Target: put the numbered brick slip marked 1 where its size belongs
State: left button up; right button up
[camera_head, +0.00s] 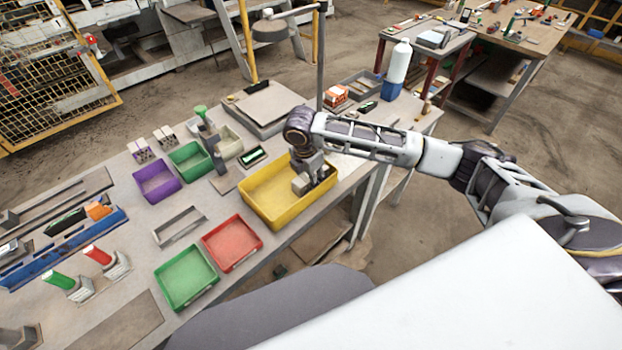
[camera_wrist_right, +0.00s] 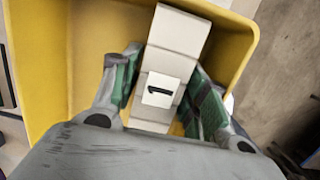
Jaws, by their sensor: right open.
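The brick slip marked 1 (camera_wrist_right: 178,38) is pale grey and shows a white label with a black 1 in the right wrist view. In the head view the pale slip (camera_head: 300,185) shows at the yellow tray (camera_head: 285,222), beside my right gripper (camera_head: 313,183). In the right wrist view the green-padded fingers of my right gripper (camera_wrist_right: 163,82) stand on both sides of the slip, open around it. I cannot tell whether the pads touch it. The slip's near end is hidden by the gripper body. My left gripper is not in view.
A red tray (camera_head: 232,242), a green tray (camera_head: 187,276), a purple bin (camera_head: 157,182) and a green bin (camera_head: 190,161) stand left of the yellow tray. Pale blocks with red and green parts (camera_head: 105,262) stand farther left. A white bottle (camera_head: 399,62) stands behind my right arm.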

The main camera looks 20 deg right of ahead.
aim_at(307, 177)
jog(key=r, duration=0.3)
jog(key=a+r, duration=0.1)
jog(key=r, duration=0.7)
jog(key=shift+s+a+r, duration=0.2)
jog(key=shift+s+a, duration=0.1)
jog(key=shift+a, duration=0.05)
dwell(0.4)
